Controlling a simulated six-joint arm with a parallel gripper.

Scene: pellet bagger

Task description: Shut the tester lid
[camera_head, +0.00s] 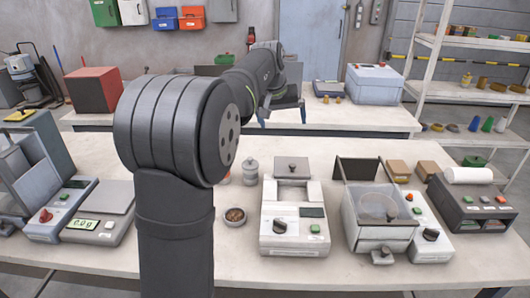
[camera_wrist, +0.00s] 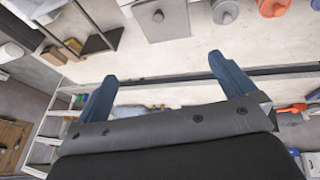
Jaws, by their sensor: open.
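A pale bench instrument with a display, green button and dark knob (camera_head: 295,228) stands mid-bench, likely the tester. A grey plate with a small knob (camera_head: 292,168) is raised at its back, apparently its open lid. The plate shows at the top of the wrist view (camera_wrist: 160,22). To its right, a box with a clear-topped chamber (camera_head: 380,212) has a dark panel (camera_head: 357,168) standing up behind it. My gripper (camera_wrist: 160,80) is open and empty, its blue fingers wide apart. In the head view my gripper (camera_head: 283,116) is behind the instrument, above the bench's far edge, touching nothing.
A grey jar (camera_head: 250,171) and a cup of pellets (camera_head: 234,217) stand left of the instrument. A scale (camera_head: 100,210) is at left, a printer-like unit (camera_head: 470,205) at right. A second bench (camera_head: 370,118) with a pale case (camera_head: 375,84) lies behind, across a gap.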

